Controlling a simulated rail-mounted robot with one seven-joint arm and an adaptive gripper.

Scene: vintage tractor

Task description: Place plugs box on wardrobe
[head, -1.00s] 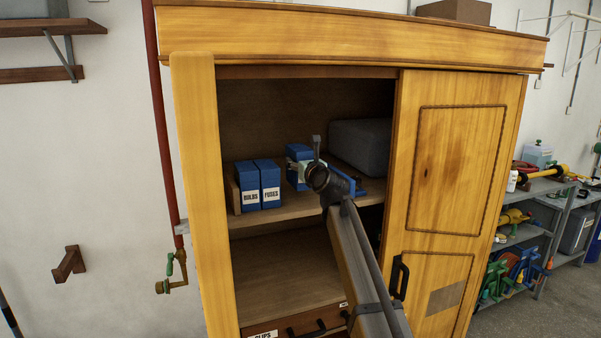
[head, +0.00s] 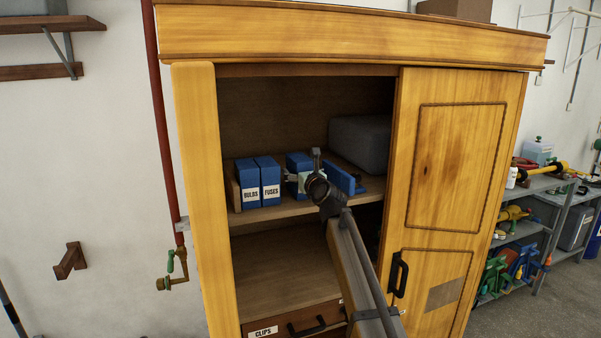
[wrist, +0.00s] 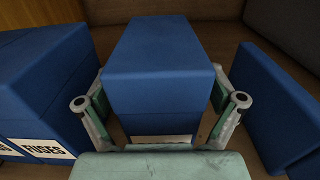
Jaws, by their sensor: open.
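A blue box with a white label (head: 298,160), its text unreadable and partly covered, stands upright on the wardrobe's upper shelf (head: 285,209). It fits the plugs box. In the wrist view the box (wrist: 160,65) sits between the two fingers of my gripper (wrist: 160,112). The fingers are open, one along each side; I cannot tell whether they still touch it. In the head view my gripper (head: 308,178) is at the box's front and partly hides it. The yellow wooden wardrobe (head: 350,40) is open on its left side.
Blue BULBS (head: 247,177) and FUSES (head: 267,175) boxes stand to the left. A blue upright panel (head: 338,178) stands close to the right. A grey case (head: 360,142) lies behind. The sliding door (head: 455,150) covers the right half.

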